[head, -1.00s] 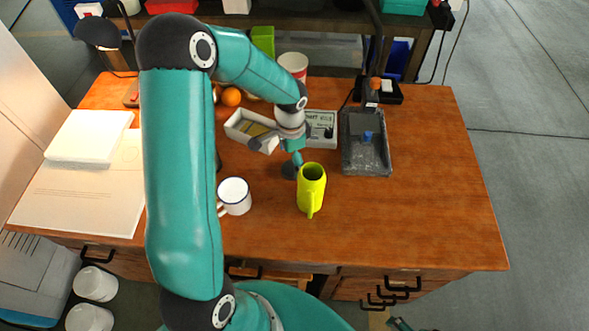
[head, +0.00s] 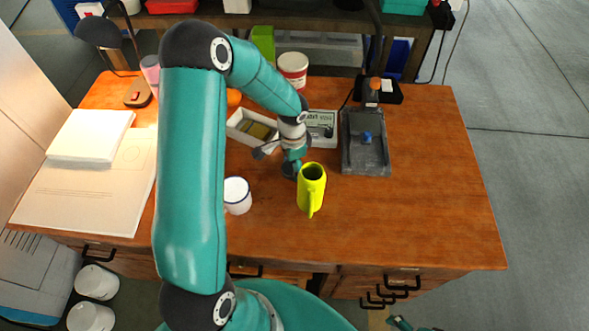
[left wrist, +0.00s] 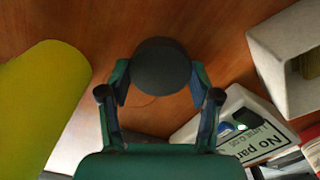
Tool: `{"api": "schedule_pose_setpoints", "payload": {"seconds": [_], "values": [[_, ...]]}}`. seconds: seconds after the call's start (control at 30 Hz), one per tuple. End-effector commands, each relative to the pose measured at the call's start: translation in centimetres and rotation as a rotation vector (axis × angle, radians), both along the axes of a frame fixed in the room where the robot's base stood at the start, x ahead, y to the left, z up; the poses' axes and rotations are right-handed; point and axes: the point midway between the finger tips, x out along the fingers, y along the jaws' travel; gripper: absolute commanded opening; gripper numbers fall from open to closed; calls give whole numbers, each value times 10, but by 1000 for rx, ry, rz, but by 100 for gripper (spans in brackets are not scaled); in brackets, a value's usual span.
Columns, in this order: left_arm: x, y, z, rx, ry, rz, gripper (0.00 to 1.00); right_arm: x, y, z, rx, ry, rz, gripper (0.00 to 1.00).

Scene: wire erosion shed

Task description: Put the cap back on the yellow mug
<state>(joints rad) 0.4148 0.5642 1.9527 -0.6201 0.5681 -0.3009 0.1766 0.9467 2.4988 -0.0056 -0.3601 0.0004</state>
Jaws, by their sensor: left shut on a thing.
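The yellow mug (head: 311,190) stands upright and uncapped on the wooden bench, its dark open mouth facing up and its handle toward me. My left gripper (head: 291,165) is just left of and behind its rim. In the left wrist view my left gripper (left wrist: 160,84) is shut on a dark round cap (left wrist: 162,64), held between its two fingers. The cap (head: 287,171) is partly hidden by the gripper in the head view. The mug's yellow side (left wrist: 38,110) fills the left of the wrist view. A small teal and dark tip, likely my right gripper (head: 400,324), shows at the bottom edge.
A white mug (head: 237,196) stands left of the yellow one, partly behind my arm. A pale open box (head: 240,133) and a lettered sign (head: 322,125) lie behind the gripper. A grey tray (head: 366,160) is at the back right. The bench's right side (head: 430,215) is clear.

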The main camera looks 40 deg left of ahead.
Motion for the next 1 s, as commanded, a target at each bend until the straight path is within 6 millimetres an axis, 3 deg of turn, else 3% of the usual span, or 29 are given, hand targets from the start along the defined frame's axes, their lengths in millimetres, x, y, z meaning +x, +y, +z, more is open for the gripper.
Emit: {"api": "schedule_pose_setpoints", "payload": {"seconds": [0.33,0.57,0.77,1.0], "values": [[1,0,2,1,-1,0,36,0,0,0,0,0,0,94],[2,0,18,3,-3,-2,36,0,0,0,0,0,0,94],[2,0,49,3,-6,0,36,0,0,-1,0,0,0,94],[2,0,104,3,-8,-1,36,0,0,-4,0,0,0,94]]}}
